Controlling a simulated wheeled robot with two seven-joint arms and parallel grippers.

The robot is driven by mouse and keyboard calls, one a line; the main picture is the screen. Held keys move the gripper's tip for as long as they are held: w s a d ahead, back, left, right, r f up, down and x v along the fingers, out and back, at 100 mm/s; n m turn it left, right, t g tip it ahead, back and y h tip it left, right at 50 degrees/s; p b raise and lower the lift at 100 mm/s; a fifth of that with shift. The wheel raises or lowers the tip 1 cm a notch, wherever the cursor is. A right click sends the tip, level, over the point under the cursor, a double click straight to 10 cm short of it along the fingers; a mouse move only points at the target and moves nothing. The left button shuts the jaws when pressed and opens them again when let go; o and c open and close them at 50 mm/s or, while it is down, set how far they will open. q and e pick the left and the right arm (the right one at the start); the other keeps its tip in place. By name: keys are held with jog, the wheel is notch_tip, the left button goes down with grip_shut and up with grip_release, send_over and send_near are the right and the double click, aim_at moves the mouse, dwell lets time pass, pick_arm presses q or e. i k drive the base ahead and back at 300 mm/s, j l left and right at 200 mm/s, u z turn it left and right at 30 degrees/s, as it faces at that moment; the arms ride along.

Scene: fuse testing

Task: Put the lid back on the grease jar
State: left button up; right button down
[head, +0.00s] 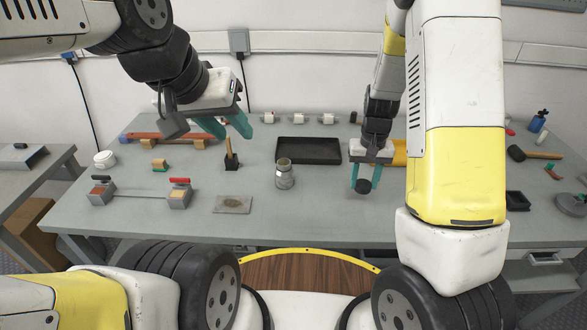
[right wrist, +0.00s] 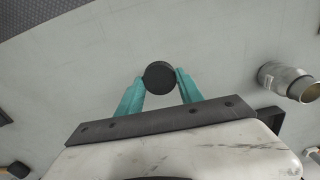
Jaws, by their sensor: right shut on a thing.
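My right gripper (head: 364,180) is shut on a black round lid (head: 363,187), held between its teal fingertips above the grey workbench. The right wrist view shows the lid (right wrist: 160,77) between the two fingers (right wrist: 159,84). A grey metallic jar (head: 284,175) stands upright on the bench to the left of the lid. Its open mouth shows in the right wrist view, where the jar (right wrist: 288,81) is at the right. The lid is apart from the jar. My left gripper (head: 230,128) is open and empty, raised over the bench left of the jar.
A black tray (head: 308,151) lies behind the jar. A grey plate (head: 232,204) lies at its front left. A wooden-handled tool in a black block (head: 231,158) stands to its left. A two-post fixture (head: 140,193) and a white tub (head: 105,160) are further left. Bench between jar and lid is clear.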

aim_at(284, 174)
jog(key=k, duration=0.45)
jog(key=u, duration=1.2)
jog(key=l, duration=0.65)
jog(key=k+l, duration=0.1)
jog(key=l, duration=0.55)
jog(key=k+l, duration=0.1)
jog(key=l, duration=0.5)
jog(key=i+u, duration=0.05)
